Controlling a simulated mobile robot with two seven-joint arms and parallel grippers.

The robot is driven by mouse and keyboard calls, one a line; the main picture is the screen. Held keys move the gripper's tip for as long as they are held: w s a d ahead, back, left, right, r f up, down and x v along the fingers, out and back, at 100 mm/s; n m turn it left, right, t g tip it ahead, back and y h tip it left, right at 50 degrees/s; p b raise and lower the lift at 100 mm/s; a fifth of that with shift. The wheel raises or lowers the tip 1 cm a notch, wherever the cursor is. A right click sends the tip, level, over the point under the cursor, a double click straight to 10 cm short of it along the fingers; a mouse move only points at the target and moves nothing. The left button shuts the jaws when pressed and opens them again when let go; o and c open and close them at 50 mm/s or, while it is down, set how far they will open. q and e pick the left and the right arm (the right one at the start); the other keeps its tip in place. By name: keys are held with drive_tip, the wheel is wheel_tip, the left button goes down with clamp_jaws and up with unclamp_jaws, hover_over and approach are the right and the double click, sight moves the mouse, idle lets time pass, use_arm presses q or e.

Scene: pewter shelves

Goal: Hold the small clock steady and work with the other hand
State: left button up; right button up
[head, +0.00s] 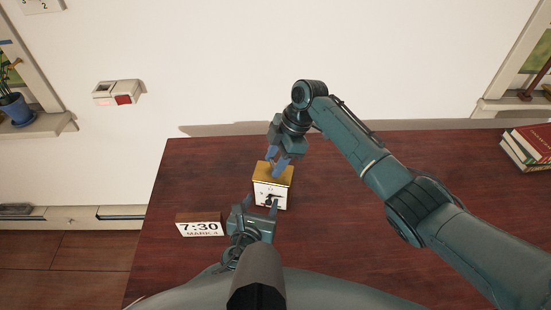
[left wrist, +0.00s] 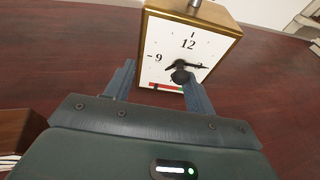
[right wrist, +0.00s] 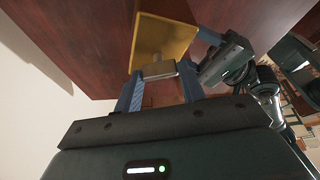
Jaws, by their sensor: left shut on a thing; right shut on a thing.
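The small clock (head: 270,193) has a gold case and a white face with black hands; it also shows in the left wrist view (left wrist: 165,45). I cannot tell whether its base touches the table. My right gripper (head: 280,166) comes from above and is shut on the grey piece (right wrist: 158,70) on the clock's gold top (right wrist: 165,35).
A sign reading 7:30 MARK 4 (head: 200,229) stands on the dark wooden table (head: 340,235), left of my left gripper. Books (head: 528,148) lie at the far right edge. A white wall box with a red patch (head: 118,93) is at the left. The table's right half lies partly under my right arm.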

drive_tip(key=shift+s+m, duration=0.1)
drive_tip(key=shift+m, duration=0.2)
drive_tip(key=m+t, duration=0.2)
drive_tip(key=m, duration=0.3)
drive_tip(key=shift+s+m, duration=0.15)
drive_tip(key=shift+m, duration=0.15)
drive_tip(key=m+t, duration=0.1)
drive_tip(key=m, duration=0.2)
drive_tip(key=m+t+h, duration=0.1)
drive_tip(key=m, duration=0.2)
drive_tip(key=shift+s+a+t, duration=0.1)
drive_tip(key=shift+a+t, duration=0.1)
drive_tip(key=shift+t, duration=0.1)
drive_tip(key=m+h, duration=0.1)
drive_tip(key=m, duration=0.2)
drive_tip(key=m+t+h, duration=0.1)
drive_tip(key=m, duration=0.2)
drive_tip(key=shift+s+a+m+h, duration=0.1)
drive_tip(key=shift+a+m+h, duration=0.1)
drive_tip(key=shift+m+h, duration=0.15)
drive_tip(key=m+h, duration=0.1)
drive_tip(key=m, duration=0.2)
drive_tip(key=m+h, duration=0.1)
drive_tip(key=m, duration=0.2)
drive_tip(key=shift+a+m+h, duration=0.1)
drive_tip(key=shift+m+h, duration=0.15)
drive_tip(key=shift+m, duration=0.1)
drive_tip(key=o, duration=1)
